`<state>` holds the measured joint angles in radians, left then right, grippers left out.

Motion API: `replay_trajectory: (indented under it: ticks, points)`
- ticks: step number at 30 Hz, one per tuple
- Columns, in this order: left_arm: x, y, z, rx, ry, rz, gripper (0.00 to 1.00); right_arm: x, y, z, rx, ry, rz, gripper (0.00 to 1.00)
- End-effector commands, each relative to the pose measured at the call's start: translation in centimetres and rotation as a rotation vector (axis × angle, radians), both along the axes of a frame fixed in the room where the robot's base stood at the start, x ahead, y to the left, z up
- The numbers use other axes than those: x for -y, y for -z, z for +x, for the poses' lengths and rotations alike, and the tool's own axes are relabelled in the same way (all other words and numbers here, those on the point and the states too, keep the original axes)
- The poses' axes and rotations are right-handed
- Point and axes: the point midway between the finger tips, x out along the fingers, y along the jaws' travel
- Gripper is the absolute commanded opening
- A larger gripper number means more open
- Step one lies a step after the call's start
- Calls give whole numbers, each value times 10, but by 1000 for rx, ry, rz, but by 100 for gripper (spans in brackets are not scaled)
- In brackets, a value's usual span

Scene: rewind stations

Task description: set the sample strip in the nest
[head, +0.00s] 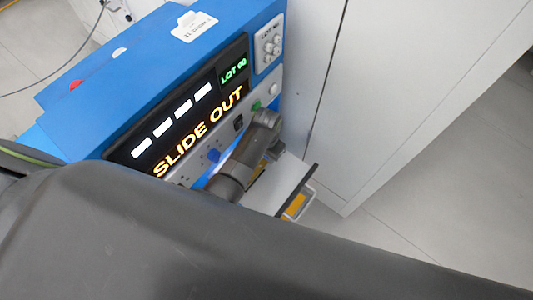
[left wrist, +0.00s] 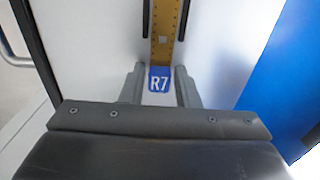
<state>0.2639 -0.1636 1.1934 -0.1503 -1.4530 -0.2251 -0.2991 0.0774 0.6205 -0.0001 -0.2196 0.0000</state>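The sample strip is an orange-yellow strip with small holes and a blue end tab marked R7 (left wrist: 159,80). In the left wrist view it runs away from my left gripper (left wrist: 160,76), whose two grey fingers close on both sides of the tab. Its far part lies between two black rails (left wrist: 181,20) over a pale surface; I cannot tell if it is seated. In the head view my left gripper (head: 264,147) is over the pale slide (head: 283,183) sticking out of the blue machine, and hides most of the strip. My right gripper is not in view.
The blue machine (head: 130,75) has a display (head: 200,130) reading SLIDE OUT and LOT 90. An open holder with an orange piece (head: 295,206) shows below the slide. A white cabinet (head: 400,80) stands close on the right. My own dark arm covers the foreground.

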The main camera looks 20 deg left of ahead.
Motion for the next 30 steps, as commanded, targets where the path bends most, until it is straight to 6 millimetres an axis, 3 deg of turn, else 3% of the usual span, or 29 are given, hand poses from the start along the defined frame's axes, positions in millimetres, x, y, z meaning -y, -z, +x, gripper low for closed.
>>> replay_trajectory:
  ticks: [3, 14, 20, 30]
  points:
    - [0, 0, 0, 0, 0, 0, 43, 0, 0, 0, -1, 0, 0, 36]
    - [0, -5, 0, 1, 0, 0, 43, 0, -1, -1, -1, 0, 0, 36]
    - [0, -33, 1, 4, -2, -1, 43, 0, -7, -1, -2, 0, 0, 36]
    - [0, -97, 1, 3, -1, -1, 43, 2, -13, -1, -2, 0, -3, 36]
